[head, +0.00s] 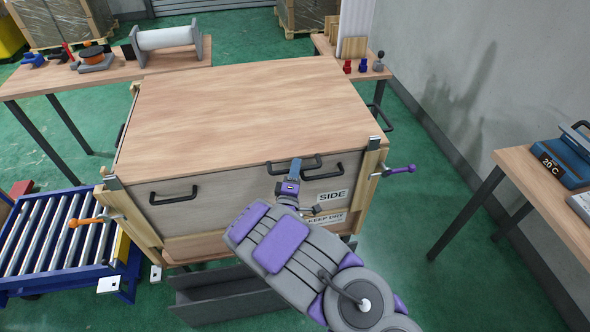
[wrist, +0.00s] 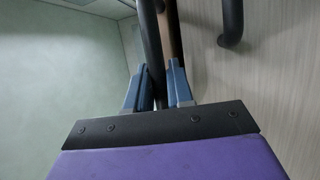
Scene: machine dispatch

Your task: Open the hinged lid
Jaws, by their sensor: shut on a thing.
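The crate's hinged lid (head: 235,100) is a flat light-wood panel. It appears to lie level and closed on the crate's grey-brown body (head: 230,195). A black handle (head: 313,161) sits at the lid's front edge. My gripper (head: 295,168) reaches up to this handle from the front. In the wrist view, its blue fingers (wrist: 160,80) are closed around a black bar (wrist: 151,45), which is the handle. The hinges are not clearly visible.
Black handles on the crate front sit left (head: 173,196) and right (head: 325,172). Clamps with an orange lever (head: 90,221) and a purple lever (head: 400,170) stand at the front corners. A roller conveyor (head: 55,235) is left; a table (head: 540,185) is right.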

